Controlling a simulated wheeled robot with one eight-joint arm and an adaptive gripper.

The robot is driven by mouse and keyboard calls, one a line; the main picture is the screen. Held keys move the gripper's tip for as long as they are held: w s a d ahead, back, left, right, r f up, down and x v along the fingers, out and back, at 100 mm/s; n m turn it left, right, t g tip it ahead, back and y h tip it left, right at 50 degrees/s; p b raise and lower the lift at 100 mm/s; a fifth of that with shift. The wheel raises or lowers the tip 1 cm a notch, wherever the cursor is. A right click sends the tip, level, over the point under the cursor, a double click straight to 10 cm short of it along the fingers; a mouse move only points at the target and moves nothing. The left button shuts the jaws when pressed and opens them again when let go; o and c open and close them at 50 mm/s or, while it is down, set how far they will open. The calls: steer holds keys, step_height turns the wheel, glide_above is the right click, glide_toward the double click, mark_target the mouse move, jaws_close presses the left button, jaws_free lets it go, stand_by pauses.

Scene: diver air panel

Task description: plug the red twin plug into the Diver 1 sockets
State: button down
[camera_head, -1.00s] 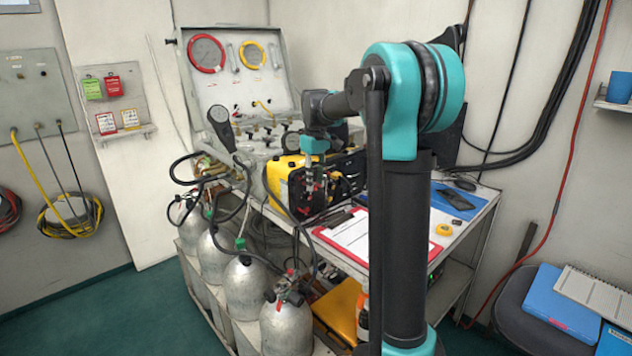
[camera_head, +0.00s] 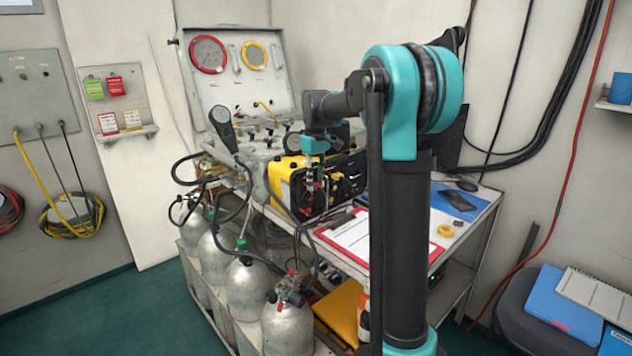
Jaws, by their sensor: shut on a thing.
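My gripper (camera_head: 308,182) points down in front of the left part of a yellow and black unit (camera_head: 283,183) on the table. It is shut on a small red piece (camera_head: 309,196), which looks like the red twin plug. The piece is tiny here and partly hidden by the fingers. I cannot tell whether it touches the unit's front. The unit's sockets and any Diver 1 label are too small to read, and my gripper and arm cover part of its front.
An open grey case (camera_head: 238,75) with red and yellow gauges stands behind the unit. A red clipboard (camera_head: 345,234) and yellow tape roll (camera_head: 446,231) lie on the table. Several grey cylinders (camera_head: 246,290) with hoses stand at the left front. A blue folder (camera_head: 481,205) lies at right.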

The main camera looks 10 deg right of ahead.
steer(key=shift+w+a, duration=0.2)
steer(key=shift+w, duration=0.05)
stand_by(0.9)
steer(key=c, duration=1.1)
jaws_free()
steer(key=shift+r, duration=0.1)
